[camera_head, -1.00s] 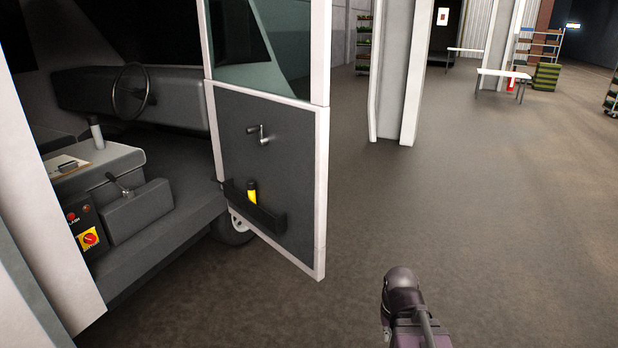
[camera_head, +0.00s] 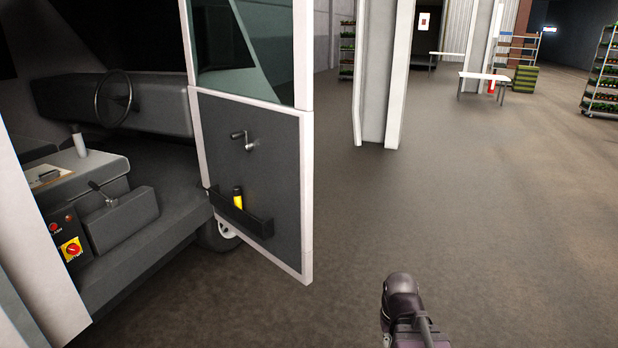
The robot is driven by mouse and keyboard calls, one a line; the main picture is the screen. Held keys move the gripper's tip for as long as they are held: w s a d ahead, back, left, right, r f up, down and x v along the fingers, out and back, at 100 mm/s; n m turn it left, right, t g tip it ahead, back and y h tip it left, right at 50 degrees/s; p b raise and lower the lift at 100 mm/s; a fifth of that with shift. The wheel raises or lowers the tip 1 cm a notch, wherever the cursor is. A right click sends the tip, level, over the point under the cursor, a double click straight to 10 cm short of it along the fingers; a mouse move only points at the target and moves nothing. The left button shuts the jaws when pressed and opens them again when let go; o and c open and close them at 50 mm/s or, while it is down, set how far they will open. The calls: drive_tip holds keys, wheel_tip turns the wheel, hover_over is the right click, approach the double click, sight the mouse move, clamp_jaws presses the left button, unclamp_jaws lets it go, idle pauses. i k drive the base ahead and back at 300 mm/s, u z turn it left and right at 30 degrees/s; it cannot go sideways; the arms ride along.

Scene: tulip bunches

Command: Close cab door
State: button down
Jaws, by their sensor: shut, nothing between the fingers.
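The cab door (camera_head: 275,160) stands open in the head view, left of centre. It has a white frame, a dark grey inner panel and a window above. A crank handle (camera_head: 243,140) sits on the panel. A door pocket (camera_head: 240,217) below it holds a yellow and black item (camera_head: 238,199). The cab opening is to the left of the door, showing the interior. Part of my arm shows at the bottom, right of the door and apart from it. My gripper's fingers are not in view.
Inside the cab are a steering wheel (camera_head: 114,98), a lever (camera_head: 104,193) and a red button on a yellow plate (camera_head: 72,249). A grey pillar (camera_head: 375,80) stands behind the door. A table (camera_head: 484,77) and a shelf trolley (camera_head: 606,75) are farther back. The floor right of the door is clear.

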sight(274, 178)
drive_tip(key=z, duration=0.05)
drive_tip(key=i, duration=0.9)
drive_tip(key=u, duration=0.05)
